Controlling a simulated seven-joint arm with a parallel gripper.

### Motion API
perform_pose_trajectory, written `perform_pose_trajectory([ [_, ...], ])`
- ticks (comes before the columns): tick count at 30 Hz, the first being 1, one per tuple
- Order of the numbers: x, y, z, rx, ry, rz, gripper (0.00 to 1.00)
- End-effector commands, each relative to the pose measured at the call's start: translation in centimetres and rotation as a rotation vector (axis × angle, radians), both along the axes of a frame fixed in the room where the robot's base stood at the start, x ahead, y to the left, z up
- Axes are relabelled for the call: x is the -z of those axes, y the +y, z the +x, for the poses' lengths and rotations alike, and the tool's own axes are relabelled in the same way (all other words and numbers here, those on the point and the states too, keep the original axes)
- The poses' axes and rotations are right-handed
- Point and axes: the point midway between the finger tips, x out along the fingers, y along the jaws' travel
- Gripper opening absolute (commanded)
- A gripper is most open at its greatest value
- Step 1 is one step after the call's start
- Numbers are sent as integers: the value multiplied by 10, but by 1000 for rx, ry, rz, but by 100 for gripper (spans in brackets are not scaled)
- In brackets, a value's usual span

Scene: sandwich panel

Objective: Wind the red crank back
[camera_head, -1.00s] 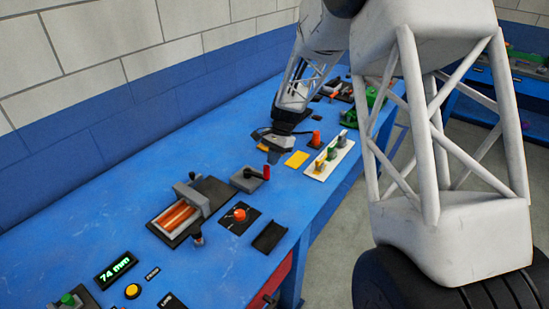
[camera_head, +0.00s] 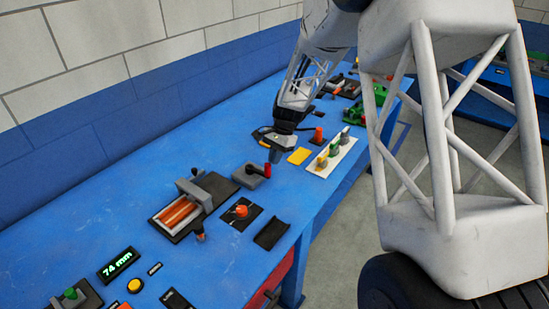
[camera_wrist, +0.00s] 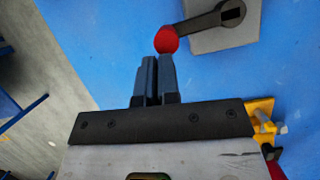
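The crank is a grey block (camera_head: 250,176) on the blue bench with a dark arm and a red knob (camera_head: 267,171). In the wrist view the red knob (camera_wrist: 166,40) lies just beyond my fingertips, with the dark crank arm (camera_wrist: 200,21) running up and right to its hub. My gripper (camera_head: 274,158) is above and beside the knob in the head view. In the wrist view its two fingers (camera_wrist: 158,58) are close together with nothing seen between them. The knob lines up with the right finger; whether they touch is not clear.
A yellow plate (camera_head: 299,155) and a white strip with coloured knobs (camera_head: 332,156) lie right of the crank. A slider box with orange bars (camera_head: 182,213) and an orange dial (camera_head: 241,211) are nearer. A display (camera_head: 118,265) reads 74 mm.

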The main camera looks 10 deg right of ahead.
Motion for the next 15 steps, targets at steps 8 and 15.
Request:
perform_pose_trajectory([
  [8, 1, -20, 12, 1, 0, 0, 0],
  [15, -22, -40, 25, 0, -4, 0, 0],
])
